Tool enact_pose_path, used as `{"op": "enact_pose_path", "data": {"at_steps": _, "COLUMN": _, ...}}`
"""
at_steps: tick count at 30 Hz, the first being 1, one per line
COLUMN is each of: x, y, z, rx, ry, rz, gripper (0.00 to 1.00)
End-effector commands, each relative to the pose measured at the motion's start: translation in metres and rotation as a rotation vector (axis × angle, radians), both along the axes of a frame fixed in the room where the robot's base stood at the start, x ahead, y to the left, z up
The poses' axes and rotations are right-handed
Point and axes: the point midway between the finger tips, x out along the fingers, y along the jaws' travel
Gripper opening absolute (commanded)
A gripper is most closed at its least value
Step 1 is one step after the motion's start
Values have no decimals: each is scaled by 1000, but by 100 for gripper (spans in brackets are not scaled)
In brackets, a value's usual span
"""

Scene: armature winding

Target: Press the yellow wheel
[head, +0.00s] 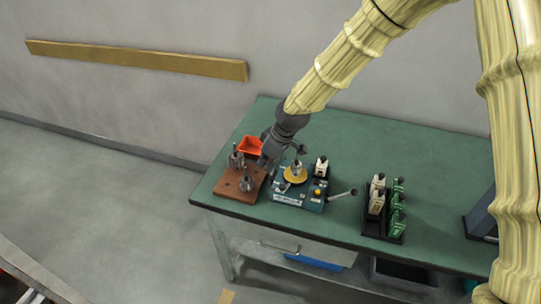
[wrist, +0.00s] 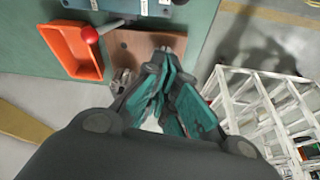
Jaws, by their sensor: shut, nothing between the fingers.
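The yellow wheel (head: 295,175) lies flat on top of a blue-green winding machine (head: 292,200), with a grey metal piece at its centre. My gripper (head: 266,160) is just left of the wheel in the head view, above the rear of a brown board (head: 236,191); I cannot tell its exact height. In the wrist view my gripper (wrist: 166,62) shows teal finger pads brought together, with nothing held. The wheel is not visible in the wrist view.
An orange bin (head: 250,146) stands behind the board. A grey lever (head: 343,193) sticks out right of the machine. A black rack (head: 382,226) with white and green parts stands further right on the green table (head: 428,204). A red-knobbed handle (wrist: 92,34) shows in the wrist view.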

Motion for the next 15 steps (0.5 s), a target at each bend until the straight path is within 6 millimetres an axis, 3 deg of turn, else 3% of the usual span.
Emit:
{"op": "enact_pose_path", "data": {"at_steps": 11, "x": 7, "y": 13, "z": -43, "rx": -1, "ry": 2, "rz": -1, "gripper": 0}}
{"op": "enact_pose_path", "data": {"at_steps": 15, "x": -2, "y": -4, "z": -43, "rx": 0, "ry": 2, "rz": -2, "gripper": 0}}
